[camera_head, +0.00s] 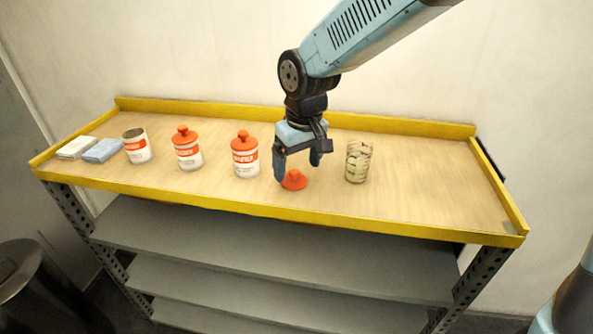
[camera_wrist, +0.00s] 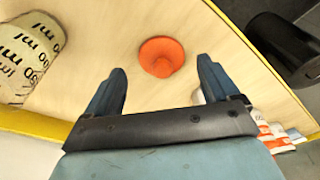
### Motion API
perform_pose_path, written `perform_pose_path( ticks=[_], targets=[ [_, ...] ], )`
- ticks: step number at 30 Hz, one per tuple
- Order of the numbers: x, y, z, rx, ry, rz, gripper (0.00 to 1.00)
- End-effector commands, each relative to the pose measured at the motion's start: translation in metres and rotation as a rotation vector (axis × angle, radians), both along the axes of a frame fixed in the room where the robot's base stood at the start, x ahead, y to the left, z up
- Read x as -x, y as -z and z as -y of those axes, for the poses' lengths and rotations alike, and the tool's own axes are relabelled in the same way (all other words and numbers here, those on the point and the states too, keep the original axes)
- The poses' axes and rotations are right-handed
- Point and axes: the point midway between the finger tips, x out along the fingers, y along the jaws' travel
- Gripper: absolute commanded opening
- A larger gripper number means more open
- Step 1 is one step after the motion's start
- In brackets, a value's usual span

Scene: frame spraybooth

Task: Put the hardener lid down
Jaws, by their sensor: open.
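An orange lid (camera_head: 294,180) with a knob lies on the wooden shelf top, near its front edge. It also shows in the wrist view (camera_wrist: 161,57), beyond and between my fingertips. My gripper (camera_head: 297,168) is open and empty, just above and behind the lid; in the wrist view its two fingers (camera_wrist: 160,85) stand wide apart, with a gap between them and the lid. An open can (camera_head: 137,147) without a lid stands at the left. Two cans with orange lids, one left (camera_head: 187,149) and one right (camera_head: 245,155), stand between it and my gripper. Their labels are too small to read.
A clear measuring cup (camera_head: 358,161) with printed marks stands right of the lid. Two folded cloths, one white (camera_head: 76,148) and one blue (camera_head: 102,151), lie at the far left. A raised yellow rim (camera_head: 400,228) borders the top. The right end is clear.

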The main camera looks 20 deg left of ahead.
Motion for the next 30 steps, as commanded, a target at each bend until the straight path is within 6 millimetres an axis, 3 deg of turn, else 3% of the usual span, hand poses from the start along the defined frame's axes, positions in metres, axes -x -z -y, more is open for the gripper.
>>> perform_pose_path(
  ticks=[6,12,18,26,30],
  targets=[
    [0.004,-0.044,0.004,-0.004,0.000,0.003,0.88],
    [0.006,-0.074,0.008,-0.002,0.000,0.002,0.88],
    [0.008,-0.089,0.010,-0.001,-0.001,0.001,0.88],
    [0.009,-0.091,0.011,0.000,-0.001,0.000,0.88],
    [0.003,-0.096,0.026,-0.005,0.028,0.011,0.88]
  ],
)
